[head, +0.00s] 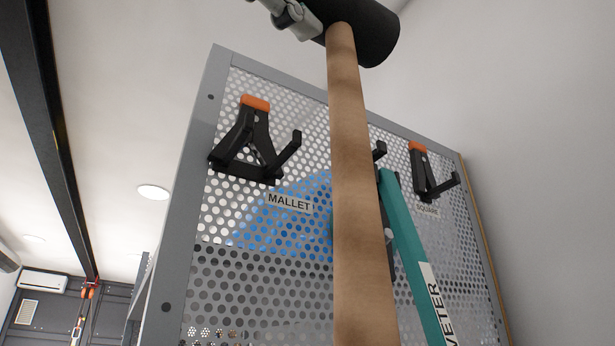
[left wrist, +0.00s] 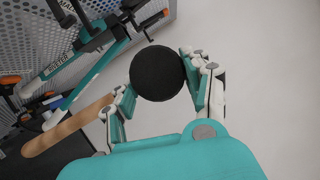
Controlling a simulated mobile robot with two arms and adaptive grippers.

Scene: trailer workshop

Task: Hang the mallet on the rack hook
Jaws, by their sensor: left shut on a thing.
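The mallet has a black cylindrical head (head: 368,30) and a long wooden handle (head: 358,190). It is in front of the rack (head: 205,130), head at the top, handle hanging down through the middle of the head view. My left gripper (head: 292,18) is only partly seen at the top edge; the left wrist view shows its fingers (left wrist: 158,75) shut on both sides of the mallet head. A black hook with an orange top (head: 250,145) sits empty above the MALLET label (head: 290,203), left of the handle. My right gripper is out of view.
A teal riveter (head: 408,245) hangs on the middle hook, partly hidden behind the handle; it also shows in the left wrist view (left wrist: 90,62). An empty hook (head: 425,175) above the SQUARE label is at right. Bare wall (head: 550,120) lies right of the rack.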

